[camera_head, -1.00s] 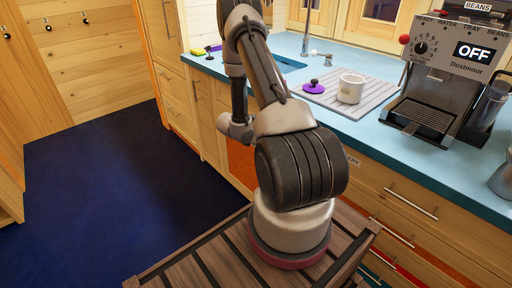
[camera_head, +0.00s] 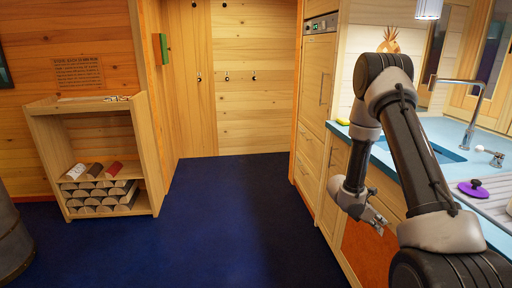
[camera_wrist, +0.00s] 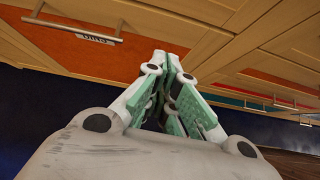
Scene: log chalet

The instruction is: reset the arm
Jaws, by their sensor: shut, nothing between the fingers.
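My gripper (camera_head: 378,220) hangs low in front of the kitchen cabinets at the right of the head view, with my arm bent down to it. In the wrist view my gripper (camera_wrist: 172,62) has its green-padded fingers together, shut with nothing between them. An orange cabinet front (camera_wrist: 85,50) with a bar handle and a small label lies beyond the fingers. I cannot tell how far the fingertips are from the cabinets.
The blue counter (camera_head: 440,130) holds a sink with a tap (camera_head: 474,95) and a purple-lidded item (camera_head: 473,188). A wooden shelf (camera_head: 95,118) with logs stands at the left. The dark blue floor (camera_head: 235,220) between is clear.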

